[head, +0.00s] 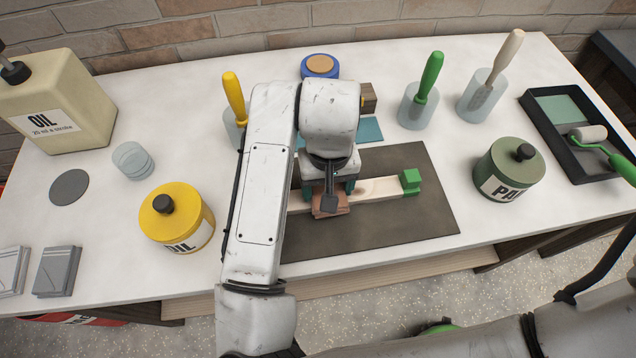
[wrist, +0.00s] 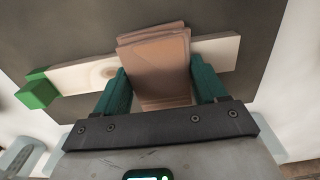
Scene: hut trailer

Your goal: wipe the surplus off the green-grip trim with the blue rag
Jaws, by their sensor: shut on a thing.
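The green-grip trim (head: 376,188) is a pale wooden strip with a green block at its right end, lying on a dark mat (head: 420,220). In the wrist view the trim (wrist: 85,75) has its green end at the left. My gripper (head: 325,190) is shut on a brown folded pad (wrist: 157,65), held between its teal fingers across the trim. Whether the pad touches the wood, I cannot tell. The held pad is brown, not blue. A flat blue cloth-like piece (head: 369,130) lies behind the mat, partly hidden by my arm. My arm hides the trim's left part.
A yellow tin (head: 178,220) stands left of my arm, a green tin (head: 508,172) right of the mat. Behind are jars with yellow, green (head: 429,75) and pale-handled brushes, and a blue tin (head: 320,68). A roller tray (head: 575,135) is far right. Grey pads (head: 57,272) lie front left.

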